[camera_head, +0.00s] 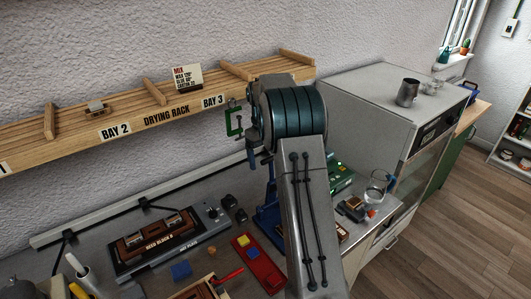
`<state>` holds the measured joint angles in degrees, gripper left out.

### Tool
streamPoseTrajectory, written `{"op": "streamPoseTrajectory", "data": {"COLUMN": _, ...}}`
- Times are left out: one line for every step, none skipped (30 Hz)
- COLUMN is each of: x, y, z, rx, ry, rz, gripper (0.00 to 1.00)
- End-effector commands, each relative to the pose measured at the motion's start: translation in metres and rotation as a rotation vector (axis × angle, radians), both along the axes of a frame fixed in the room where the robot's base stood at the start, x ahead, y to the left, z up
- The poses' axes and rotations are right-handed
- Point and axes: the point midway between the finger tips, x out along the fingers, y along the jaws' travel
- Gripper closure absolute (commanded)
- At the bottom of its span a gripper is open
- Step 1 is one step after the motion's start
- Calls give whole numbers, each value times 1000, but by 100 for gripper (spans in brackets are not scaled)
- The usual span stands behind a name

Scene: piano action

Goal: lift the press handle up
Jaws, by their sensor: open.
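A blue stand (267,216), which looks like the press, is on the bench behind my arm and mostly hidden by it. I cannot make out its handle, or whether it is up or down. My grey and teal arm (300,180) reaches across the middle of the view. My gripper is hidden behind the arm, so its place relative to the press handle does not show.
A wooden drying rack (152,116) runs along the wall, with a green clamp (233,120) at its right end. A hot plate (122,264), a red tray (265,272) and a glass beaker (377,187) stand on the bench. A grey oven (385,122) is at right.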

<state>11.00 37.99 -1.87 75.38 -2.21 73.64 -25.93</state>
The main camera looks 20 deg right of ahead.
Motion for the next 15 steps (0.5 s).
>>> {"op": "streamPoseTrajectory", "data": {"x": 1, "y": 0, "z": 2, "rx": -1, "ry": -1, "rz": 0, "gripper": 13}}
{"op": "streamPoseTrajectory", "data": {"x": 1, "y": 0, "z": 4, "rx": -1, "ry": -1, "rz": 0, "gripper": 13}}
{"op": "streamPoseTrajectory", "data": {"x": 2, "y": 0, "z": 7, "rx": -1, "ry": -2, "rz": 0, "gripper": 13}}
{"op": "streamPoseTrajectory", "data": {"x": 3, "y": 0, "z": 10, "rx": -2, "ry": -4, "rz": 1, "gripper": 13}}
{"op": "streamPoseTrajectory", "data": {"x": 3, "y": 0, "z": 14, "rx": -2, "ry": -5, "rz": 1, "gripper": 13}}
{"op": "streamPoseTrajectory", "data": {"x": 4, "y": 1, "z": 21, "rx": -2, "ry": -6, "rz": 1, "gripper": 13}}
{"op": "streamPoseTrajectory", "data": {"x": 5, "y": 1, "z": 27, "rx": -2, "ry": -6, "rz": 2, "gripper": 13}}
{"op": "streamPoseTrajectory", "data": {"x": 6, "y": 1, "z": 33, "rx": -2, "ry": -7, "rz": 2, "gripper": 13}}
{"op": "streamPoseTrajectory", "data": {"x": 7, "y": 1, "z": 41, "rx": -2, "ry": -6, "rz": 2, "gripper": 13}}
{"op": "streamPoseTrajectory", "data": {"x": 8, "y": 2, "z": 48, "rx": -2, "ry": -7, "rz": 2, "gripper": 13}}
{"op": "streamPoseTrajectory", "data": {"x": 9, "y": 2, "z": 54, "rx": -2, "ry": -7, "rz": 2, "gripper": 13}}
{"op": "streamPoseTrajectory", "data": {"x": 10, "y": 3, "z": 62, "rx": -1, "ry": -6, "rz": 2, "gripper": 13}}
{"op": "streamPoseTrajectory", "data": {"x": 11, "y": 3, "z": 68, "rx": -2, "ry": -5, "rz": 2, "gripper": 13}}
{"op": "streamPoseTrajectory", "data": {"x": 12, "y": 3, "z": 74, "rx": -1, "ry": -6, "rz": 2, "gripper": 13}}
{"op": "streamPoseTrajectory", "data": {"x": 12, "y": 4, "z": 82, "rx": -2, "ry": -5, "rz": 2, "gripper": 13}}
